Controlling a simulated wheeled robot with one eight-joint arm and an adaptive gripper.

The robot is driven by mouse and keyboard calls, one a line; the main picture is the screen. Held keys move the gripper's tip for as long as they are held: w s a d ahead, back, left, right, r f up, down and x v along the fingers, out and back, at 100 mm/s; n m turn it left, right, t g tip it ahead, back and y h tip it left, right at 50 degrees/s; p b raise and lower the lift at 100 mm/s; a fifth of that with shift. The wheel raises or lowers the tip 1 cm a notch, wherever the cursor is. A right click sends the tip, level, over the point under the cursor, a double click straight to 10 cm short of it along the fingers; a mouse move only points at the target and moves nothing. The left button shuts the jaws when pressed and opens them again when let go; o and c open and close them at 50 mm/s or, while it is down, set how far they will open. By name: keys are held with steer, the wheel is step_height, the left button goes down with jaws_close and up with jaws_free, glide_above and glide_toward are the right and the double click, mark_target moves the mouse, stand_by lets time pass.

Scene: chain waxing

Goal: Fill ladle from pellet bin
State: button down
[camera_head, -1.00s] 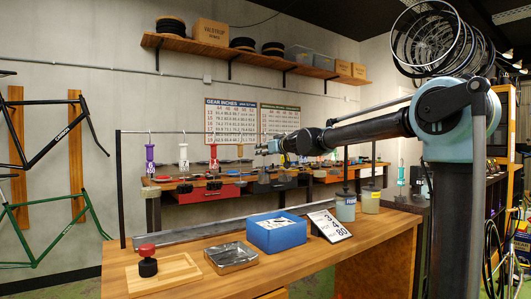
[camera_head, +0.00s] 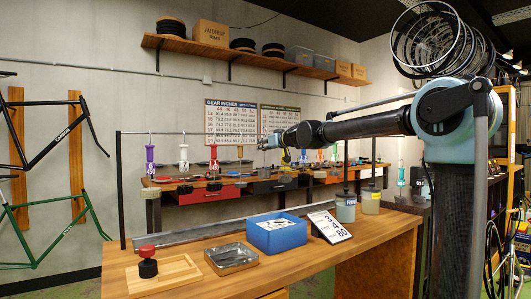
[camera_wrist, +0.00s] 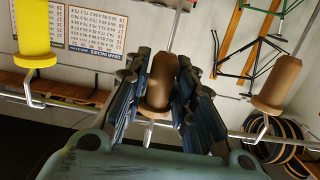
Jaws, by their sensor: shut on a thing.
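My gripper (camera_wrist: 160,75) is shut on a brown cylindrical handle (camera_wrist: 160,88) in the wrist view, one finger on each side. A thin rod leads from the handle out of the frame, so I cannot see whether it ends in a ladle bowl. In the head view my gripper (camera_head: 268,142) is out at the hanging rail, too small there to show the grip. A blue box (camera_head: 277,238) with a white top or contents stands on the wooden bench; I cannot tell whether it is the pellet bin.
Handled tools hang along the rail, including purple (camera_head: 150,153), white (camera_head: 183,152) and red (camera_head: 214,155) ones. A brown one (camera_wrist: 277,85) and a yellow one (camera_wrist: 35,35) flank my grip. The bench (camera_head: 345,249) also bears a metal tray (camera_head: 232,262) and a number sign (camera_head: 329,227).

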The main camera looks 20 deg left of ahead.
stand_by(0.3)
steer(key=v, duration=0.4)
steer(key=shift+s+d+f, duration=0.2)
steer(key=shift+r, duration=0.1)
stand_by(0.3)
steer(key=shift+r, duration=0.9)
